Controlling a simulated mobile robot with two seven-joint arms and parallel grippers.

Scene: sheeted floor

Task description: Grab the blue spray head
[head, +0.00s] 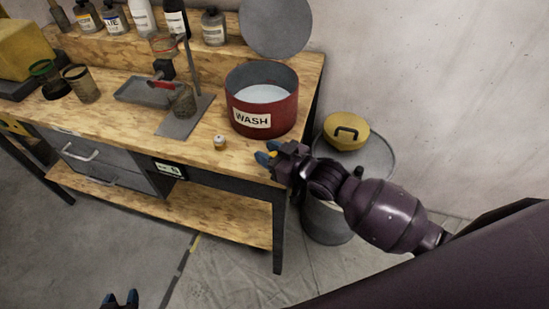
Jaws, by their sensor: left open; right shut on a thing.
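My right gripper (267,153) is at the front right corner of the wooden bench (150,128), in front of the red WASH pot. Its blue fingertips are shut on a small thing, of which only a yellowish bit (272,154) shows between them. I cannot make out a blue spray head apart from the blue fingertips. My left gripper (120,299) is at the bottom edge, over the floor, with its two blue fingertips apart and nothing seen between them.
The red WASH pot (284,113) holds pale liquid. A small white-topped jar (219,143) stands near the bench's front edge. Several bottles (213,28) line the back shelf. A grey bin (325,222) with a yellow lidded thing (346,133) on top stands right of the bench.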

